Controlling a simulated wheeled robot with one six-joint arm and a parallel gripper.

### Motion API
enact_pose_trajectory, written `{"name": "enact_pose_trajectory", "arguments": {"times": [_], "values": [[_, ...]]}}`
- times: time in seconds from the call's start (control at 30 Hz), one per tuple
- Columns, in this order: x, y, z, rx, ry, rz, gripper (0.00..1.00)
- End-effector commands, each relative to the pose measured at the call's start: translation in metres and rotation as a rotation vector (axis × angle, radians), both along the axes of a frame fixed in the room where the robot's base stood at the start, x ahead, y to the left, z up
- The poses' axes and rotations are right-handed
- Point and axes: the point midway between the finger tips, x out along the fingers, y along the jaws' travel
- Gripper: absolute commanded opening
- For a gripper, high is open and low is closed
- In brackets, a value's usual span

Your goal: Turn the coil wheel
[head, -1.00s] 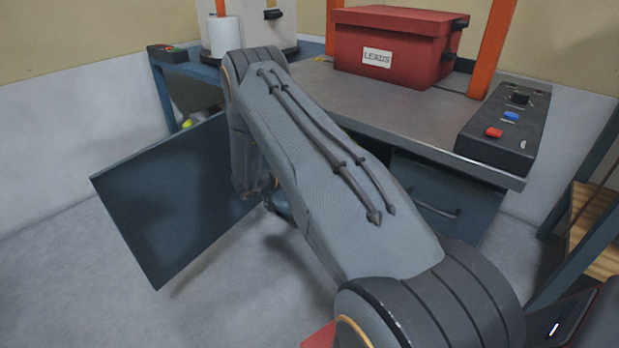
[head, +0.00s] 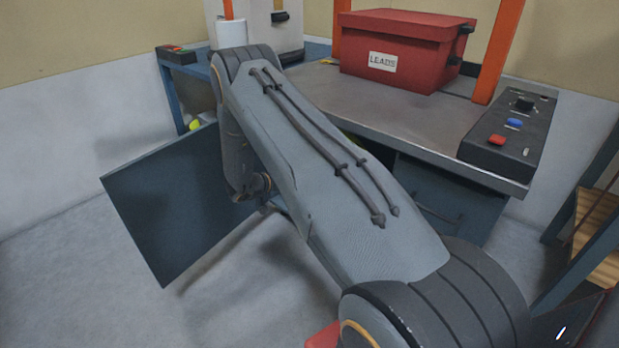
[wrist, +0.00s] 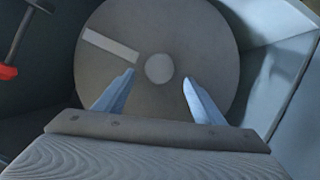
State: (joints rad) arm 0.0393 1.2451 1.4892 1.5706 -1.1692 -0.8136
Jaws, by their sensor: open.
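The coil wheel (wrist: 155,30) is a grey disc with a pale hub (wrist: 159,68) and a white stripe (wrist: 110,45) at its upper left. It fills the upper middle of the wrist view, inside a blue-grey enclosure. My gripper (wrist: 158,80) is open. Its two blue-grey fingers point at the wheel on either side of the hub, with nothing between them. Whether the fingertips touch the disc cannot be told. In the head view my arm hides the gripper and the wheel.
A dark panel, apparently an open door (head: 170,205), stands left of my arm. The enclosure wall (wrist: 285,70) is close at the right of the wheel. A red-ended rod (wrist: 22,40) is at the left. The bench (head: 400,125) holds a red LEADS box (head: 405,50) and a button box (head: 508,135).

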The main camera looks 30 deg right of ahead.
Motion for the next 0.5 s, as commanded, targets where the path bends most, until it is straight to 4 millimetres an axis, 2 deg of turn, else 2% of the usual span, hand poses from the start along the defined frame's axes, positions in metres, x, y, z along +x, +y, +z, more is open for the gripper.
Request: {"name": "enact_pose_trajectory", "arguments": {"times": [0.1, 0.2, 0.5], "values": [[-0.002, 0.017, 0.007, 0.000, 0.001, 0.001, 0.63], [-0.003, 0.024, 0.010, 0.000, 0.001, 0.001, 0.63], [-0.004, 0.029, 0.010, 0.000, 0.001, -0.001, 0.63]]}}
